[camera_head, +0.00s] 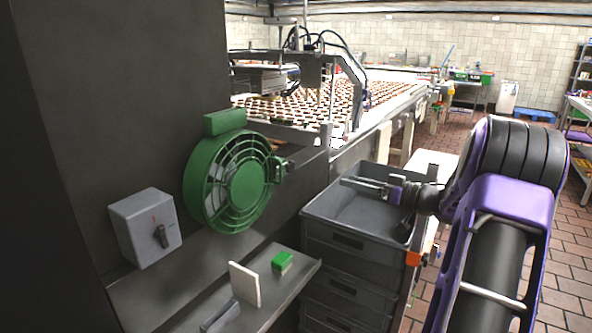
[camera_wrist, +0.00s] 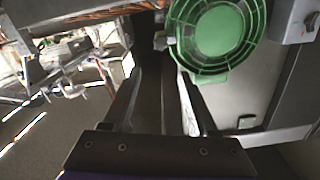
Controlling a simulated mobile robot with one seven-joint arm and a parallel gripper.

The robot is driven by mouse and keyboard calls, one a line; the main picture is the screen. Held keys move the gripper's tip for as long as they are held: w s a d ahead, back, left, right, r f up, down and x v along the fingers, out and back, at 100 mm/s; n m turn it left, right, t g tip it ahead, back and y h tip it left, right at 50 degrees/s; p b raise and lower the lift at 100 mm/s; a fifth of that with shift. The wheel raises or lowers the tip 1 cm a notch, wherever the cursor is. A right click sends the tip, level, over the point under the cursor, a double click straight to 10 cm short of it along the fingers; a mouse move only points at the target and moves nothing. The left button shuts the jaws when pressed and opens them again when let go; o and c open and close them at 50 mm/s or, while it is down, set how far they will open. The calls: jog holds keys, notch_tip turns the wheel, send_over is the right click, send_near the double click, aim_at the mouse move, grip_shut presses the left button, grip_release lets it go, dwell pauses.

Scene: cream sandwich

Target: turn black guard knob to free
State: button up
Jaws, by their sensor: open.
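A round green guard (camera_head: 232,183) with a slatted cover is on the dark machine wall. A small dark knob-like part (camera_head: 284,167) sticks out at its right edge; I cannot tell how it is turned. A grey box (camera_head: 140,228) left of the guard carries a black rotary knob (camera_head: 161,236) and a small red mark. In the wrist view the guard (camera_wrist: 218,35) is at upper right, with a dark fitting (camera_wrist: 161,40) at its edge. My gripper (camera_head: 350,184) is open and empty, over the grey crates, right of the guard and apart from it. It also shows in the wrist view (camera_wrist: 160,76).
A shelf (camera_head: 212,292) below the guard holds a white upright plate (camera_head: 244,284) and a green-topped block (camera_head: 282,261). Stacked grey crates (camera_head: 345,243) stand under my gripper. A conveyor (camera_head: 390,108) with rows of biscuits runs behind. Open tiled floor lies at right.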

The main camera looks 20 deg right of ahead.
aim_at(292, 167)
jog(key=b+x, duration=0.1)
jog(key=x, duration=1.6)
jog(key=shift+a+r, duration=0.1)
grip_shut()
